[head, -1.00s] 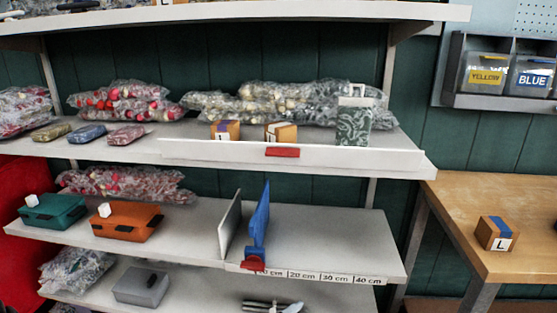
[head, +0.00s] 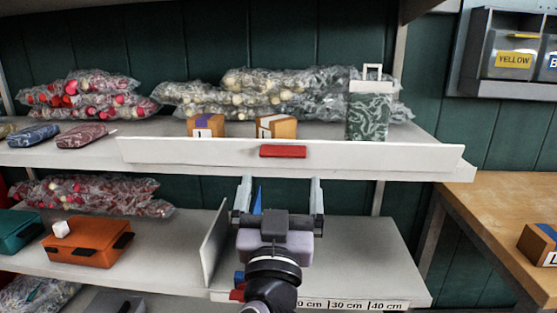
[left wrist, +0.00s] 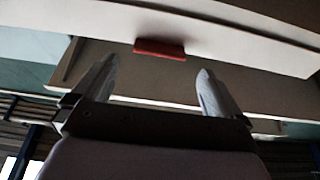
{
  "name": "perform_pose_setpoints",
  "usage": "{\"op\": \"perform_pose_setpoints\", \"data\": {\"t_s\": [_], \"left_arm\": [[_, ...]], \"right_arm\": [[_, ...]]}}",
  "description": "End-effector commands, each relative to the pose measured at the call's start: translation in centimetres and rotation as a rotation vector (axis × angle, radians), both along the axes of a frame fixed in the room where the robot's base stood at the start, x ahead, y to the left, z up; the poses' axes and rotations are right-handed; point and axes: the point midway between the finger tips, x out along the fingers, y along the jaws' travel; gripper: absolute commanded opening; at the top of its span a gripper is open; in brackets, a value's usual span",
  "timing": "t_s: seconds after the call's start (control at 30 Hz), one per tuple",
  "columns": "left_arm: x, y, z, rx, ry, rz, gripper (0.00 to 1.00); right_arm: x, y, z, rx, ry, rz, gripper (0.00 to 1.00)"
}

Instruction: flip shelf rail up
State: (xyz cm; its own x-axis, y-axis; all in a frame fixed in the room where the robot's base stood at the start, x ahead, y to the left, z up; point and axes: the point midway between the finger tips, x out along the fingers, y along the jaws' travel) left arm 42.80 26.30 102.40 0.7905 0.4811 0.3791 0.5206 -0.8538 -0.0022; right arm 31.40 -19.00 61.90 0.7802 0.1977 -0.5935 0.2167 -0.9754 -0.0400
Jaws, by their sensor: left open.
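The shelf rail (head: 370,156) is a long white strip along the front edge of the upper shelf, with a red tab (head: 283,151) at its middle. In the left wrist view the rail (left wrist: 235,45) runs across the top, and its red tab (left wrist: 160,48) shows above and between the fingers. My left gripper (head: 281,184) is open and empty, its fingers pointing up just below the rail in the head view. I cannot tell the exact gap to the tab. It also shows in the left wrist view (left wrist: 156,82). My right gripper is not in view.
Two small boxes (head: 276,127) and a patterned bag (head: 369,112) stand behind the rail, with bagged goods (head: 270,95) farther back. Below, a white divider (head: 214,243) stands left of my arm. An orange case (head: 87,243) sits farther left. The lower shelf's right part is clear.

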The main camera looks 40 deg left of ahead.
Motion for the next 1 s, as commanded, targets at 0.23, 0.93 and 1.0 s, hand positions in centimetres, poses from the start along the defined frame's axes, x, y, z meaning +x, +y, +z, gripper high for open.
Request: {"op": "perform_pose_setpoints", "data": {"t_s": [0.23,0.93,1.0], "left_arm": [[2.1,1.4,1.6,0.003,-0.008,0.007,1.0],[5.5,3.5,2.8,-0.001,-0.004,0.003,0.8],[5.5,3.5,2.8,-0.001,-0.004,0.003,0.58]], "right_arm": [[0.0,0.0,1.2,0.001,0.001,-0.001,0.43],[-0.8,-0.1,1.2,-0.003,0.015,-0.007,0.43],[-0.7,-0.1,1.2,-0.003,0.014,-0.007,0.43]]}}
